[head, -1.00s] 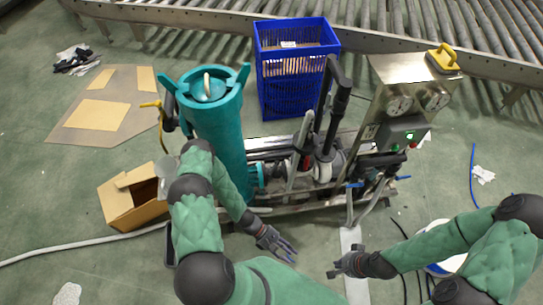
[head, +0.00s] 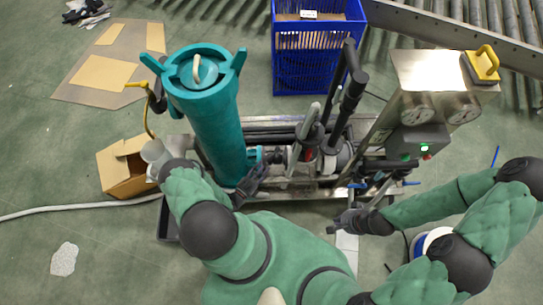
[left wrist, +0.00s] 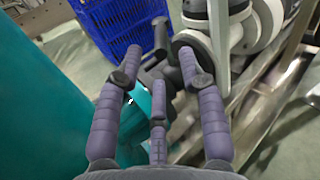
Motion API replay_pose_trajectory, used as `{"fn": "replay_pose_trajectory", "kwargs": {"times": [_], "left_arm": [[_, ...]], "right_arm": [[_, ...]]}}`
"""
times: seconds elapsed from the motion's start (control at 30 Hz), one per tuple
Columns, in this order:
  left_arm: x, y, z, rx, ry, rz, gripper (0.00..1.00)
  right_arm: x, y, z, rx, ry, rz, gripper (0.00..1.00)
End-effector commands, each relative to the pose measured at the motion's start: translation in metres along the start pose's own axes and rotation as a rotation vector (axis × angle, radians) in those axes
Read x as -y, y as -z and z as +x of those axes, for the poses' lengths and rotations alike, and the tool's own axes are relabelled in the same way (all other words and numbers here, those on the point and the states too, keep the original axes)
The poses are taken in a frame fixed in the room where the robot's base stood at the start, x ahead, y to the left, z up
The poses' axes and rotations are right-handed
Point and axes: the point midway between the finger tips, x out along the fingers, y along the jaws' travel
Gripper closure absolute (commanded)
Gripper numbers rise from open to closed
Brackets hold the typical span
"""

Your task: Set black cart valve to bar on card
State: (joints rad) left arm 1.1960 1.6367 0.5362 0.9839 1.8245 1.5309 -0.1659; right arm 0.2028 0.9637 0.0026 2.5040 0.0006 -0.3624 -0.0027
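The cart (head: 290,185) carries a tall teal cylinder (head: 218,125), pipework and a steel panel with round gauges (head: 418,107). My left gripper (head: 255,182) is low beside the cylinder's foot, at the pipework. In the left wrist view its fingers (left wrist: 160,75) are spread and open. A black fitting (left wrist: 165,72) shows between or just beyond them; contact is unclear. I cannot tell which black part is the valve. My right gripper (head: 345,222) is in front of the cart, finger state unclear. No readable card shows.
A blue crate (head: 318,55) stands behind the cart. An open cardboard box (head: 125,168) and a grey hose (head: 70,210) lie left. Flat cardboard (head: 100,70) is on the floor. A roller conveyor (head: 450,40) runs along the back.

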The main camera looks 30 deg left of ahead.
Motion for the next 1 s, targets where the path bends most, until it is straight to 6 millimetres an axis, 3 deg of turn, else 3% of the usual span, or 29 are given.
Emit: {"fn": "replay_pose_trajectory", "kwargs": {"times": [0.2,0.4,0.87,1.0], "left_arm": [[0.001,0.001,0.041,0.001,0.007,0.001,0.6],[0.001,0.001,0.067,-0.001,0.005,0.001,0.6],[0.0,0.0,0.079,-0.001,0.002,0.0,0.6],[0.001,0.0,0.079,-0.001,0.003,0.0,0.94]], "right_arm": [[-0.003,0.001,0.008,-0.001,0.0,0.0,1.0],[-0.004,0.001,0.013,-0.001,0.0,0.0,1.0],[-0.005,0.001,0.014,-0.001,0.0,0.0,1.0],[-0.005,0.001,0.014,-0.001,0.0,0.0,1.0]]}}
